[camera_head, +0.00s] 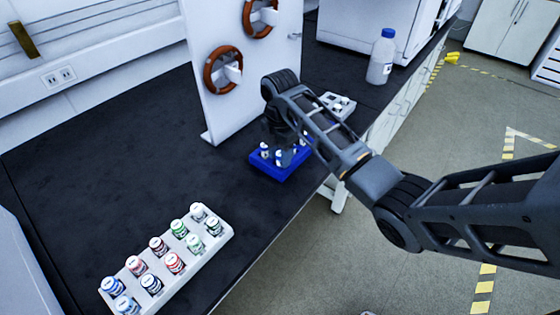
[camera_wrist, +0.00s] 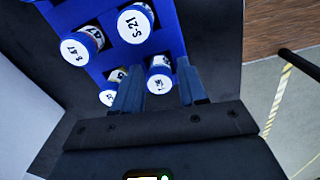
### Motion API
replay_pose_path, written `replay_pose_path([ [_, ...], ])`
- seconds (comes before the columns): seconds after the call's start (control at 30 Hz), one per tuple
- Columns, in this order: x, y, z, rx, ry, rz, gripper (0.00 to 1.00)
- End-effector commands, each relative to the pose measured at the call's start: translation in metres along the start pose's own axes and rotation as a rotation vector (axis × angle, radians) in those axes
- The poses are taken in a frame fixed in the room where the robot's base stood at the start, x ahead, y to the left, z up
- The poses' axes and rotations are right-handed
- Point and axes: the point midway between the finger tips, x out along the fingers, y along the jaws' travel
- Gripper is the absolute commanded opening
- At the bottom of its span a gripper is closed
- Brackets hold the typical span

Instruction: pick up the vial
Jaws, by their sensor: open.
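A blue rack (camera_head: 276,173) holds several small vials (camera_head: 265,149) on the dark bench, below the end of my arm. In the wrist view the rack (camera_wrist: 176,32) holds vials with white tops and blue rims. A vial (camera_wrist: 159,84) shows between the fingers, and another (camera_wrist: 108,97) is partly hidden by the left finger. Contact with a vial cannot be told.
A white rack (camera_head: 215,245) of coloured-cap vials stands at the front left. A white panel (camera_head: 205,110) with brown rings rises behind the blue rack. A grey-white tray (camera_head: 345,105) and a blue-capped bottle (camera_head: 382,58) stand farther back. The left bench area is clear.

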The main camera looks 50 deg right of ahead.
Motion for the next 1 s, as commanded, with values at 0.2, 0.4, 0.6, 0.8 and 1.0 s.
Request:
replay_pose_path([
  [0.2,0.0,0.0,0.0,0.0,0.0,0.0,0.3],
  [0.4,0.0,0.0,0.0,0.0,0.0,0.0,0.11],
  [0.6,-0.001,0.0,0.0,0.0,0.0,0.001,0.0],
  [0.8,-0.002,0.0,0.0,0.0,0.0,0.001,0.0],
  [1.0,-0.015,0.001,0.0,0.0,-0.001,0.003,0.0],
])
